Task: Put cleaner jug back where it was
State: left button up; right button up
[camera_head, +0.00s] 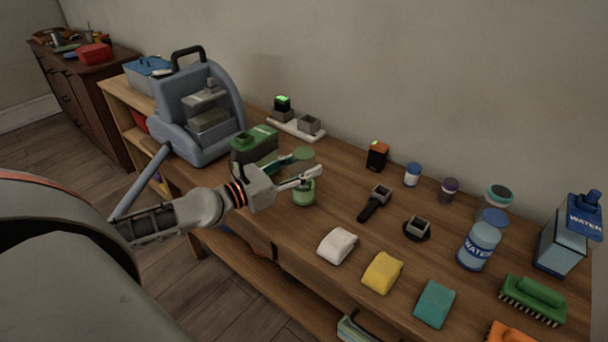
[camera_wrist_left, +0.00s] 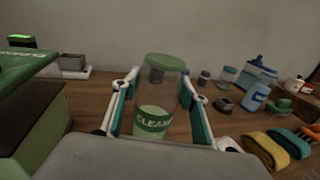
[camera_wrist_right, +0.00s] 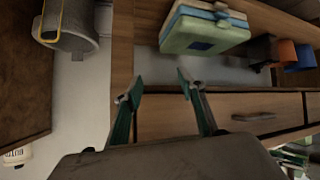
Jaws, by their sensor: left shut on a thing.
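The cleaner jug (camera_head: 304,192) is a see-through cylinder with a green lid and a green label band. In the left wrist view the jug (camera_wrist_left: 153,122) stands upright between my fingers, with green liquid low inside. My left gripper (camera_head: 312,172) is shut on it, coming in from the left above the wooden bench (camera_head: 335,198). I cannot tell whether its base touches the bench top. A green box-shaped container (camera_head: 250,148), with lettering in the left wrist view, stands just left of the jug. My right gripper (camera_wrist_right: 154,92) is open and empty, near drawer fronts.
A grey-blue machine (camera_head: 203,108) stands at the bench's left end. A white tray (camera_head: 290,127) is behind the jug. Bare wood lies between the jug and tool.

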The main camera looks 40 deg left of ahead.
pick_arm(q)
notch_tip(320, 180, down, 2)
jog(key=shift+f+b, duration=0.15)
jog(key=shift+b, duration=0.2)
jog(key=shift+f, duration=0.1)
jog(key=shift+r, duration=0.25)
jog(key=shift+f, duration=0.25)
jog(key=o, duration=1.5)
jog(key=shift+c, duration=0.2)
pick_arm(e)
jog(key=shift+s+d+f, duration=0.1)
jog(key=shift+s+f, duration=0.05)
jog(key=shift+f, duration=0.5)
